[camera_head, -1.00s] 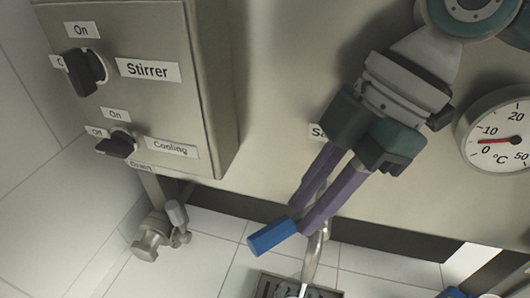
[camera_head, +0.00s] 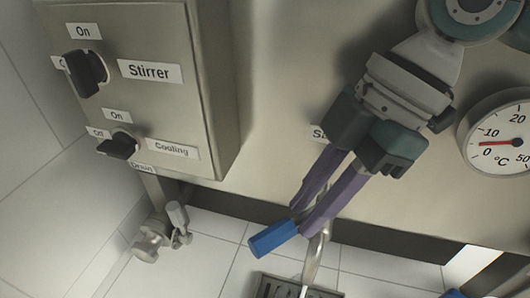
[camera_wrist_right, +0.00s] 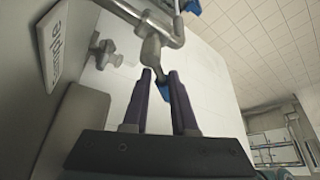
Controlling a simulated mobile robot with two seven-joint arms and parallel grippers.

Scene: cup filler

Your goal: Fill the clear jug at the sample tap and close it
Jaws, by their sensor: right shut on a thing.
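The sample tap's metal spout (camera_head: 315,258) hangs below the tank front in the head view, with a thin pale streak under it. Its blue handle (camera_head: 273,240) points to the lower left. My right gripper (camera_head: 301,222) reaches down from the upper right, its purple fingers shut on the handle. In the right wrist view the handle (camera_wrist_right: 163,90) shows between the fingers, beside the metal tap body (camera_wrist_right: 151,48). The sample label (camera_head: 319,132) is mostly hidden by the gripper. I cannot make out the clear jug. My left gripper is not in view.
A control box (camera_head: 140,35) with Stirrer and Cooling knobs stands at the left. A drain valve (camera_head: 158,236) sits below it. A dark grate (camera_head: 275,284) lies under the tap. A temperature dial (camera_head: 505,140) is at the right. A small blue thing (camera_head: 453,294) shows at the bottom right.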

